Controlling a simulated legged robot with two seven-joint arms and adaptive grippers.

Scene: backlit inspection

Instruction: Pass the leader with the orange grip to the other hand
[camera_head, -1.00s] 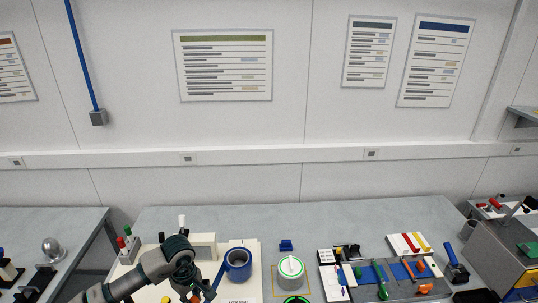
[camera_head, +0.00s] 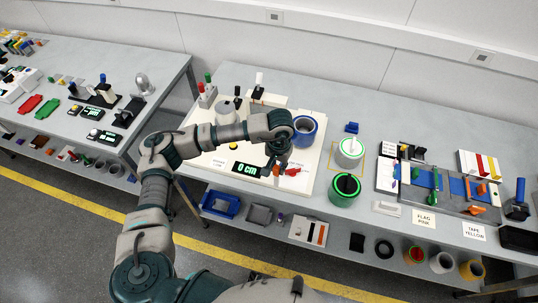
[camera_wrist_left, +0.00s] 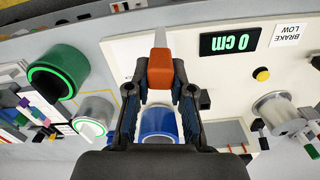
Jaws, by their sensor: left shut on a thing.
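The leader has an orange grip (camera_wrist_left: 160,70), which shows clearly in the left wrist view, with a thin grey tip pointing up from it. My left gripper (camera_wrist_left: 160,80) is shut on the orange grip, one finger on each side. My right gripper is not in view.
A display (camera_head: 250,169) reading 0 cm lies by the gripper. Grey table shows behind the board and canister.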

